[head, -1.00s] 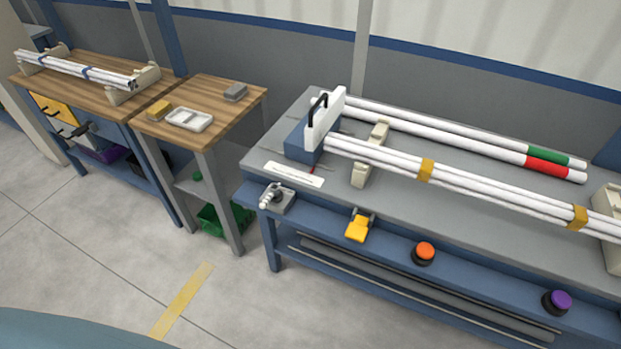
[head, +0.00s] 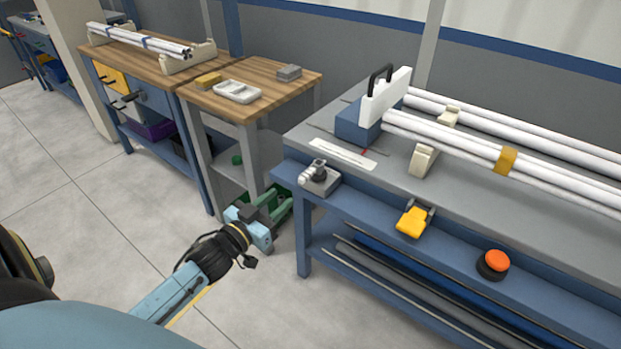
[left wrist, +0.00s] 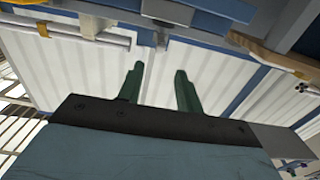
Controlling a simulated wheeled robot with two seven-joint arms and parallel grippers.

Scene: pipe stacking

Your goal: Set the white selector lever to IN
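The white selector lever (head: 308,176) sits on a small grey block (head: 322,182) at the left front corner of the workbench's blue front ledge. Its knob points to the lower left. My left gripper (head: 277,199) is below and to the left of the lever, apart from it, with its green fingers in front of the small table's lower part. In the left wrist view the two green fingers (left wrist: 158,88) stand apart with nothing between them. My right gripper is not in view.
A yellow clamp-like part (head: 413,221) and an orange button (head: 493,264) sit along the same ledge. White pipes (head: 470,145) lie on supports on the grey bench top. A wooden side table (head: 270,105) stands to the left. The floor in front is clear.

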